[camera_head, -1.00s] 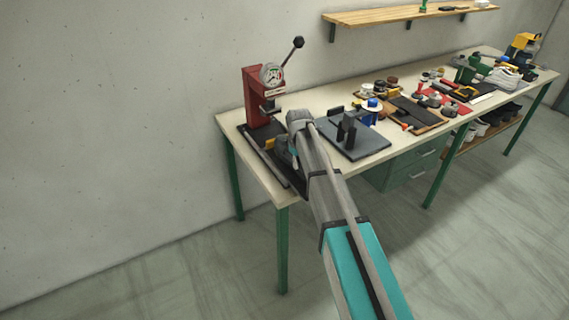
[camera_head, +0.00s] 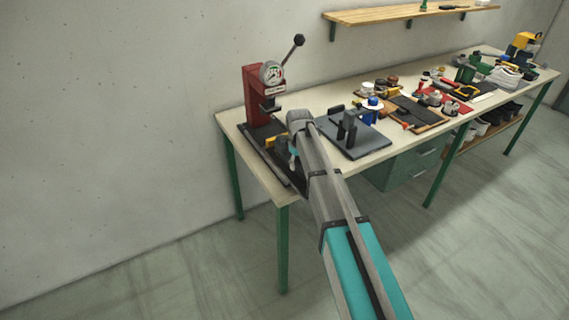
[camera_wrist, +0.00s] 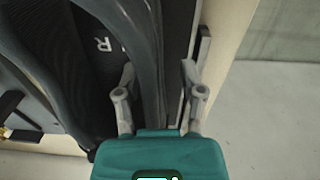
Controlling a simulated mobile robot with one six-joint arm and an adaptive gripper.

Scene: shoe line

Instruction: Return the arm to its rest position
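My arm reaches from the lower right to the near left end of the workbench (camera_head: 228,128). My gripper (camera_wrist: 158,75) shows in the wrist view with its two fingers spread apart, one on each side of a grey curved strip (camera_wrist: 150,45). I see a gap between the strip and the right finger, so the gripper looks open. A dark surface marked with a white R (camera_wrist: 104,44) lies to the left of the strip. In the head view my gripper is low over the black base of the red press, and my wrist partly hides it.
The red press (camera_head: 257,90) with a dial and lever stands just behind my wrist. A grey plate with black uprights (camera_head: 357,147) is to its right. Shoe parts and tools crowd the bench further right. A wooden shelf (camera_head: 400,14) hangs above. The floor in front is clear.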

